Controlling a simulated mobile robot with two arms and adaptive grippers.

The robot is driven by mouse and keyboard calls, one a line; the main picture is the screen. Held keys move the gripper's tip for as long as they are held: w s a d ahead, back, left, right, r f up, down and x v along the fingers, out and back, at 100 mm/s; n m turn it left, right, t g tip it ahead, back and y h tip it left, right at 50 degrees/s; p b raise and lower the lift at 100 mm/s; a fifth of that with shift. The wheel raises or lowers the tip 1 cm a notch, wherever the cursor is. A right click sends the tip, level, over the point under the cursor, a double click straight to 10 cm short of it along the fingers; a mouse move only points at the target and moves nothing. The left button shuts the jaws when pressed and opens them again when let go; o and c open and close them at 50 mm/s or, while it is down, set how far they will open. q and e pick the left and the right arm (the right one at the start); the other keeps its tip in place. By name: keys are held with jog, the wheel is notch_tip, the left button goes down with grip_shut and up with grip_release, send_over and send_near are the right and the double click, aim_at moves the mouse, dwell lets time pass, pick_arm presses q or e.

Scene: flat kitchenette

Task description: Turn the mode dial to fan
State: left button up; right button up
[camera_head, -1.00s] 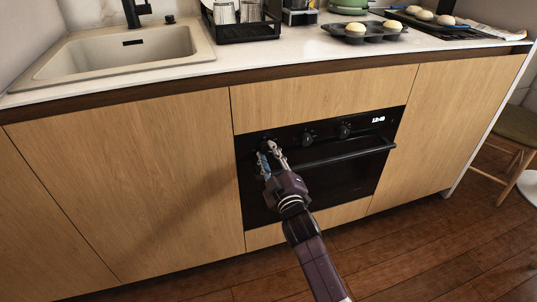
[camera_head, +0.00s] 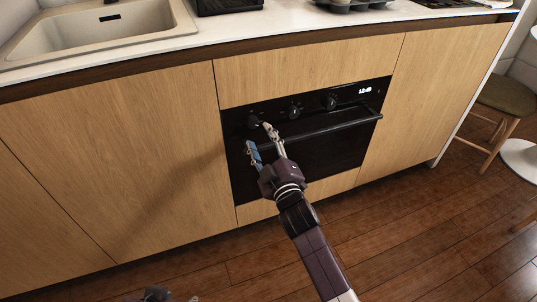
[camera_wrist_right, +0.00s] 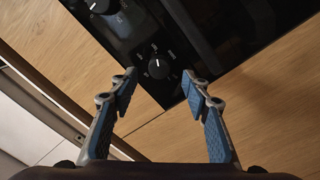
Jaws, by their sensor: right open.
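The black oven (camera_head: 310,140) has a row of three dark dials on its front panel. The left dial (camera_head: 253,119) is nearest my right gripper (camera_head: 259,138), the middle dial (camera_head: 294,112) and right dial (camera_head: 331,101) are farther along. My right gripper is open and empty, its fingertips just below the left dial. In the right wrist view a round dial (camera_wrist_right: 157,67) with a white pointer line shows between and beyond the open fingers (camera_wrist_right: 159,77). Its markings are too small to read. A dark piece at the bottom edge looks like my left gripper (camera_head: 155,294); its jaws are unclear.
The oven handle (camera_head: 325,129) runs across just below the dials, beside my right gripper. Wooden cabinet fronts (camera_head: 120,160) flank the oven. The countertop with a sink (camera_head: 100,35) lies above. A stool (camera_head: 505,98) stands at the right; the floor in front is mostly clear.

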jog(key=v, duration=0.7)
jog(key=shift+s, duration=0.1)
